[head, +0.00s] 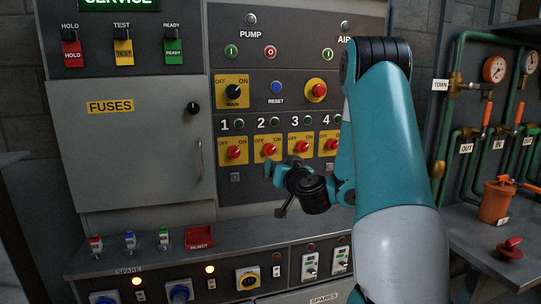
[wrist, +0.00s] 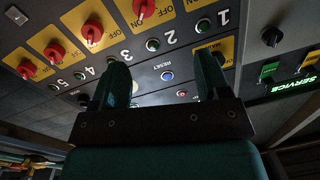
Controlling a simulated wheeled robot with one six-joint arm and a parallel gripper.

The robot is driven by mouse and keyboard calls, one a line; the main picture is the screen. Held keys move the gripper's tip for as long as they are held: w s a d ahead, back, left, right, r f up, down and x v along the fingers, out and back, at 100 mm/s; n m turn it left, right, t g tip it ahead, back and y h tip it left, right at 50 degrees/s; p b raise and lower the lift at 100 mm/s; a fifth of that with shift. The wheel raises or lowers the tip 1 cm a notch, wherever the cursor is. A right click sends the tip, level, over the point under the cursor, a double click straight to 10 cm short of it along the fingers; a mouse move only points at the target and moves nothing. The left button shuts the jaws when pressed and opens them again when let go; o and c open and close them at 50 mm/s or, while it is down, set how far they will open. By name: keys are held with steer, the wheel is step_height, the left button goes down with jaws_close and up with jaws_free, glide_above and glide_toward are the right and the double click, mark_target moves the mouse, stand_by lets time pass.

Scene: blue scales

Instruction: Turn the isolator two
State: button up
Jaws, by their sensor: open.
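Isolator two (head: 269,149) is a red rotary knob on a yellow OFF/ON plate, under the number 2 and its small lamp. In the wrist view, where the panel shows upside down, isolator two (wrist: 143,7) is at the top edge, partly cut off. I cannot tell exactly where its handle points. My gripper (head: 276,186) is in front of the panel, just below isolator two in the head view, and apart from the knob. In the wrist view my gripper (wrist: 162,76) has its two fingers spread, with nothing between them.
Isolator one (head: 234,152) and isolator three (head: 301,146) flank it closely. Isolator four (head: 332,143) is partly behind my arm. The MAIN switch (head: 234,92) and red emergency button (head: 316,90) are above. A metal ledge (head: 150,253) with a red REJECT tray (head: 199,237) lies below.

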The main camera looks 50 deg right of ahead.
steer(key=d, duration=0.2)
steer(key=p, duration=2.1)
glide_toward(271, 151)
steer(key=shift+m+h, duration=0.3)
steer(key=shift+h, duration=0.1)
steer(key=x, duration=0.9)
steer(key=shift+w+a+r, duration=0.1)
steer(key=shift+w+r, duration=0.05)
steer(key=shift+w, duration=0.15)
steer(key=shift+w+d+f+g, duration=0.2)
steer(key=shift+w+d+g, duration=0.1)
steer(key=shift+w+d, duration=0.1)
steer(key=shift+a, duration=0.1)
steer(key=c, duration=0.9)
